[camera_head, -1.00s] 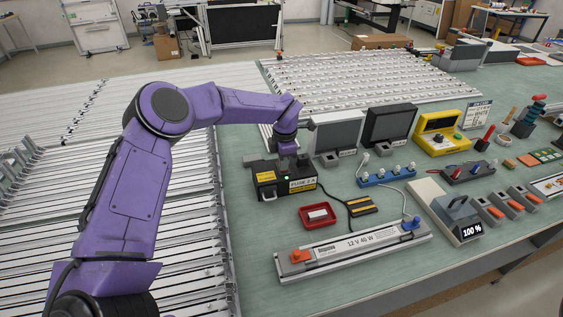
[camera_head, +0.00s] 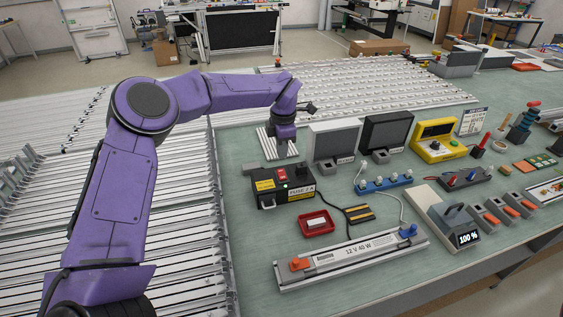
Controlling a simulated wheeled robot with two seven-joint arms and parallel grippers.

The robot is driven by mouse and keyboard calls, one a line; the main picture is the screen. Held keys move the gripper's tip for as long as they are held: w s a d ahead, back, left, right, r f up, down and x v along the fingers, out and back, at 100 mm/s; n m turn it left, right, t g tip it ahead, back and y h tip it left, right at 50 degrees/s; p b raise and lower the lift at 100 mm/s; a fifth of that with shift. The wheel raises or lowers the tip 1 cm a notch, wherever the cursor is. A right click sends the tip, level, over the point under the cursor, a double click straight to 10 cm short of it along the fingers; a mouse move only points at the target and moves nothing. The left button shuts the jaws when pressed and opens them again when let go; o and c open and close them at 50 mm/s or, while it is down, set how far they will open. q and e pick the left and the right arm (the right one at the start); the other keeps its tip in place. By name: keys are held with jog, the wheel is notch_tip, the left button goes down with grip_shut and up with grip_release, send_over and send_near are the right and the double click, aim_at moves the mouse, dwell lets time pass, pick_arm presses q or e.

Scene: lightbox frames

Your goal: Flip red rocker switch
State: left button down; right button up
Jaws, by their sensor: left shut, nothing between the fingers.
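The red rocker switch (camera_head: 283,174) is on top of a black power box (camera_head: 267,201) with yellow labels, one reading "FUSE 2 A". A small green light shows near the switch. The switch is in plain sight; which way it is tipped is too small to tell. My left gripper (camera_head: 283,155) points down behind and above the box, apart from the switch. It is shut and empty. My right gripper is not in view.
A red tray (camera_head: 331,230) and a long 12 V 40 W unit (camera_head: 350,262) lie in front of the box. Grey (camera_head: 333,139) and black (camera_head: 386,130) screens stand right of my gripper. A blue terminal strip (camera_head: 384,184) and cables lie to the right.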

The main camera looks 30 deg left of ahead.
pick_arm(q)
jog(key=shift+s+d+r+b, duration=0.1)
jog(key=shift+r+b, duration=0.05)
jog(key=shift+r, duration=0.75)
jog(key=shift+s+d+r+b, duration=0.1)
jog(key=shift+d+r+b, duration=0.05)
jog(key=shift+r, duration=0.75)
jog(key=shift+s+d+r+b, duration=0.1)
jog(key=shift+r+b, duration=0.05)
jog(key=shift+r, duration=0.75)
jog(key=shift+w, duration=0.1)
